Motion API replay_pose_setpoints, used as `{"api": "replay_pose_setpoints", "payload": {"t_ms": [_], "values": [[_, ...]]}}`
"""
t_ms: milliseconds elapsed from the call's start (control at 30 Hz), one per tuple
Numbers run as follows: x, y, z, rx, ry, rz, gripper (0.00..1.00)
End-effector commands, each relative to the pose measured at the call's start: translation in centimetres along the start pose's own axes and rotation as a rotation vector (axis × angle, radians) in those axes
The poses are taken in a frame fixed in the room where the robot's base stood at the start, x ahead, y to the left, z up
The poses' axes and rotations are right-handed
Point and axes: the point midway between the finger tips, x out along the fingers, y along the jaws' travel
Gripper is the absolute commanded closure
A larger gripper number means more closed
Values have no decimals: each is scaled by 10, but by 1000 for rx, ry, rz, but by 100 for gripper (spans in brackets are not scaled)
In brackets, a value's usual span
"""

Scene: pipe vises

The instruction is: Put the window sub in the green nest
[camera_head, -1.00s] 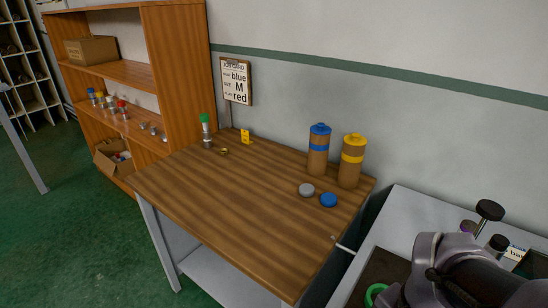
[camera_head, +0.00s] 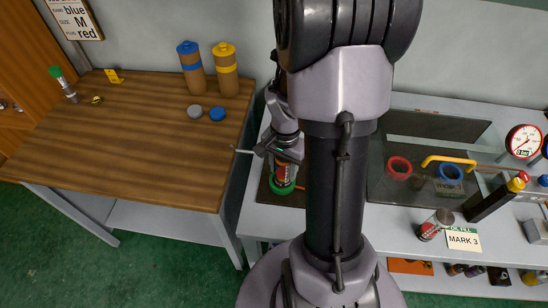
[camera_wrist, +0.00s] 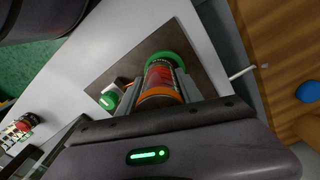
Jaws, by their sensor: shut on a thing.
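My gripper (camera_head: 287,150) is shut on a short red-and-dark cylinder, which I take to be the window sub (camera_head: 284,172), and holds it roughly upright. The green nest (camera_head: 281,189) is a green ring on a dark mat on the grey bench. The sub's lower end is at the ring; I cannot tell whether it rests inside or hangs just above. In the wrist view the sub (camera_wrist: 160,78) stands between the fingers (camera_wrist: 157,90), with an orange band at its near end. The green nest (camera_wrist: 177,58) curves around its far end.
A small green-topped item (camera_wrist: 109,101) is beside the nest. A clear-walled box (camera_head: 420,175) with red and blue rings stands right of my arm. A loose cylinder (camera_head: 435,224) is near the MARK 3 card (camera_head: 463,239). The wooden table (camera_head: 130,140) is left.

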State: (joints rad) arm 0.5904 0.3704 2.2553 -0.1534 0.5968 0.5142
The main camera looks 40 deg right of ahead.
Motion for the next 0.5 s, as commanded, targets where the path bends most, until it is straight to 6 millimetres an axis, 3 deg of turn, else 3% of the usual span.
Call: {"api": "replay_pose_setpoints", "payload": {"t_ms": [133, 200, 300, 500], "values": [[3, -8, -12, 1, -1, 1, 100], [25, -8, -11, 0, -2, 1, 100], [41, -8, -11, 1, -1, 1, 100], [36, -8, -11, 0, -1, 0, 100]]}}
